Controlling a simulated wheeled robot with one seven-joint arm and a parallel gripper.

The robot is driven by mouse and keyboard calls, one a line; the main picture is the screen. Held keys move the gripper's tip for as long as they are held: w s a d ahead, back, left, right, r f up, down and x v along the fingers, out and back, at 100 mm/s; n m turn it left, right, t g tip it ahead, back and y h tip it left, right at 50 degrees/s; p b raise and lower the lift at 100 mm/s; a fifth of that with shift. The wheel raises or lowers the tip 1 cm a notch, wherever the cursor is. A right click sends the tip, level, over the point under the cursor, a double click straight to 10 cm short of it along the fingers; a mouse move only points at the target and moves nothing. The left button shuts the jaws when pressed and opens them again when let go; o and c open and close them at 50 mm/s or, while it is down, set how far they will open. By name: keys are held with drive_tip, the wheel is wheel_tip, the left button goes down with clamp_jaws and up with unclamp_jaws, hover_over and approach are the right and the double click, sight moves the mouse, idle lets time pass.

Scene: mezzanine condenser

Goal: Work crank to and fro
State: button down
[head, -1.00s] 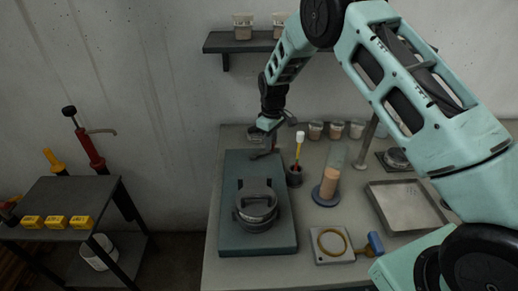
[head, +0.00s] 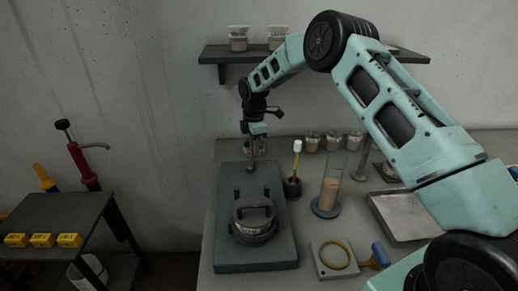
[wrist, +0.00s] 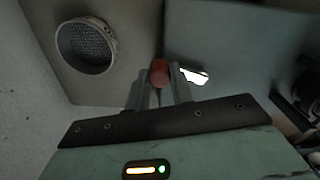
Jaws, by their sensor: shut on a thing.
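My gripper (head: 251,155) points down over the far end of a teal slab (head: 270,253) on the bench. In the wrist view its two fingers (wrist: 159,85) are closed on a small red rounded piece (wrist: 158,72), which looks like the crank's grip. How this piece joins the rest of the crank is hidden. A dark round lidded unit (head: 253,219) with a raised handle sits on the slab, nearer to me than the gripper and apart from it.
A wall shelf (head: 330,57) hangs behind the arm. A dark side table (head: 60,222) is left, across a gap.

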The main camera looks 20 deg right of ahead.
drive_tip(key=shift+w+a+r+n, duration=0.1)
drive_tip(key=shift+w+a+n, duration=0.15)
drive_tip(key=shift+a+n, duration=0.75)
drive_tip(key=shift+w+a+f+n, duration=0.15)
drive_tip(key=shift+a+n, duration=0.25)
drive_tip(key=shift+n, duration=1.2)
drive_tip(key=shift+w+a+r+n, duration=0.15)
drive_tip(key=shift+w+a+n, duration=0.15)
drive_tip(key=shift+a+n, duration=0.7)
drive_tip(key=shift+d+n, duration=0.25)
drive_tip(key=shift+n, duration=0.05)
drive_tip(key=c, duration=1.2)
unclamp_jaws()
